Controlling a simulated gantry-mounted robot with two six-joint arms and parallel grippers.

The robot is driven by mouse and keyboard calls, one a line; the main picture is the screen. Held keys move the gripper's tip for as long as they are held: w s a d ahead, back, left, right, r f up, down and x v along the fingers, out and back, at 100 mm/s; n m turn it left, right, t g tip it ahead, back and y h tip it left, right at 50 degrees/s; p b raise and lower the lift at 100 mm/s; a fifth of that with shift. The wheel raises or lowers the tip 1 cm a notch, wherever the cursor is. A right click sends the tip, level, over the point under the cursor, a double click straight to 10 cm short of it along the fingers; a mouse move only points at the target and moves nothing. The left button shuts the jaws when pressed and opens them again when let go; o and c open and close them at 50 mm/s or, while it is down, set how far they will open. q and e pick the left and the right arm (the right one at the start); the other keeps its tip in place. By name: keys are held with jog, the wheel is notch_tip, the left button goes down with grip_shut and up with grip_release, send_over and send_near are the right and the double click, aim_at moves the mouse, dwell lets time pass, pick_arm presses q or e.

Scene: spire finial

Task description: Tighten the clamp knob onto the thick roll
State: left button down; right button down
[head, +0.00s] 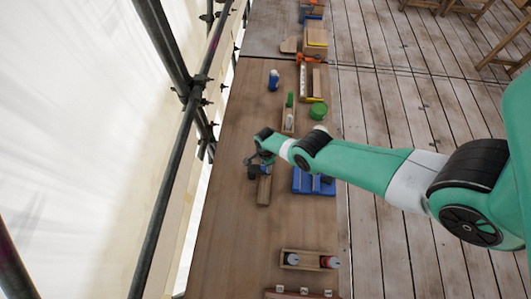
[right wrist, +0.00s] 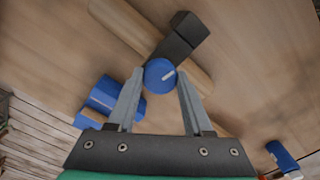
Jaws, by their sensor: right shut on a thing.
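The blue clamp knob (right wrist: 159,76), with a pale line on its face, is in the middle of the right wrist view. My right gripper (right wrist: 160,84) is shut on it, one finger on each side. A dark clamp block (right wrist: 180,37) extends from behind the knob. A long light-brown piece (right wrist: 130,26), which looks like the roll, runs diagonally under the clamp. In the head view, my right gripper (head: 257,163) is over the bench beside the brown piece (head: 264,190). The contact between clamp and roll is hidden. My left gripper is out of view.
A blue tray (head: 301,182) lies just right of the roll on the wooden bench (head: 225,235). A wooden box (head: 310,253) with small items stands nearer the front. A blue bottle (head: 273,80) and green round thing (head: 318,111) stand farther back. The left bench is clear.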

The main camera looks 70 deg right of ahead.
jog(key=m, duration=0.4)
jog(key=shift+m, duration=0.3)
jog(key=m, duration=0.4)
jog(key=shift+m, duration=0.3)
jog(key=shift+c, duration=1.5)
grip_release()
jog(key=shift+r, duration=0.1)
